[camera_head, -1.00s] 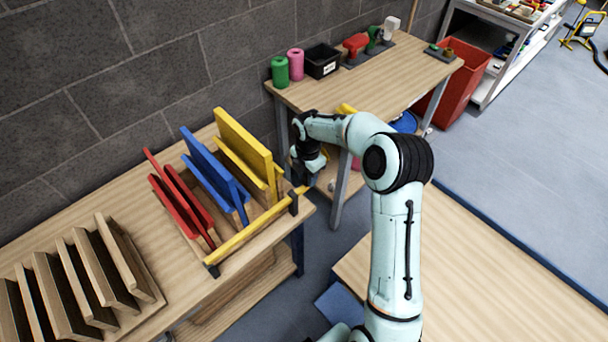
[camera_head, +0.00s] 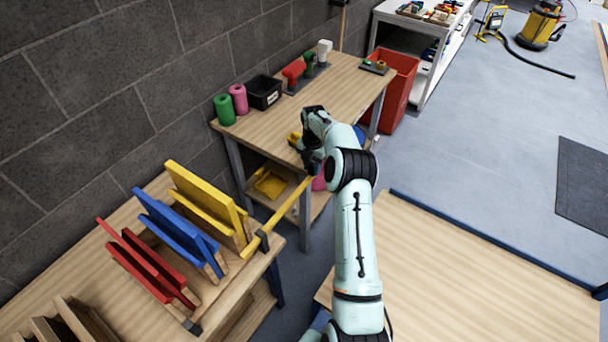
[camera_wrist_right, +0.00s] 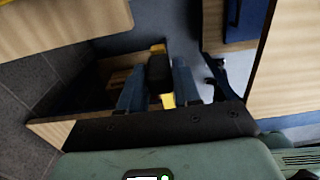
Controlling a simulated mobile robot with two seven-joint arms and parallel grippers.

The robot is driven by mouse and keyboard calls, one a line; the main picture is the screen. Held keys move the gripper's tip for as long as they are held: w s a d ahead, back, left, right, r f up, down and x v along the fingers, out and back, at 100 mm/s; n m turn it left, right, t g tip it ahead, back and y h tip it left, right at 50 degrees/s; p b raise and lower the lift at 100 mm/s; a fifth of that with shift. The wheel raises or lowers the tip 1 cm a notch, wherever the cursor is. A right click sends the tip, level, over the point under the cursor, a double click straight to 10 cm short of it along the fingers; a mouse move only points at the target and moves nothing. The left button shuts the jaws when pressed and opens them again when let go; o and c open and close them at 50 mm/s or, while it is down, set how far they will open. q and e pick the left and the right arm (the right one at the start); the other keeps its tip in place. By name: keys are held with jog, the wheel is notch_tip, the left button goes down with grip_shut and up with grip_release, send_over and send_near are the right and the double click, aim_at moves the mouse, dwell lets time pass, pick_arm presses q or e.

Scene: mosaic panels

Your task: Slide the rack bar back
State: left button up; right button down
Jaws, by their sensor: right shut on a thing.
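The yellow rack bar (camera_head: 285,210) sticks out past the right end of the rack, through a dark bracket (camera_head: 262,241) at the front table edge. A second dark bracket (camera_head: 192,327) at the front left has no bar in it. My right gripper (camera_head: 309,170) is shut on the far end of the bar, off the table. In the right wrist view, a dark piece (camera_wrist_right: 160,72) with yellow parts of the bar sits between my two fingers (camera_wrist_right: 158,90). My left gripper is out of view.
Red panels (camera_head: 150,262), blue panels (camera_head: 180,230) and yellow panels (camera_head: 208,200) stand in the rack. A workbench (camera_head: 320,100) with spools and a black bin (camera_head: 263,91) stands behind my right arm. A wooden table (camera_head: 470,270) lies to the right.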

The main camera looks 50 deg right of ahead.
jog(key=shift+w+d, duration=0.15)
jog(key=shift+d, duration=1.05)
jog(key=shift+w+d, duration=0.15)
jog(key=shift+d, duration=1.05)
jog(key=c, duration=0.9)
grip_release()
jog(key=shift+s, duration=0.1)
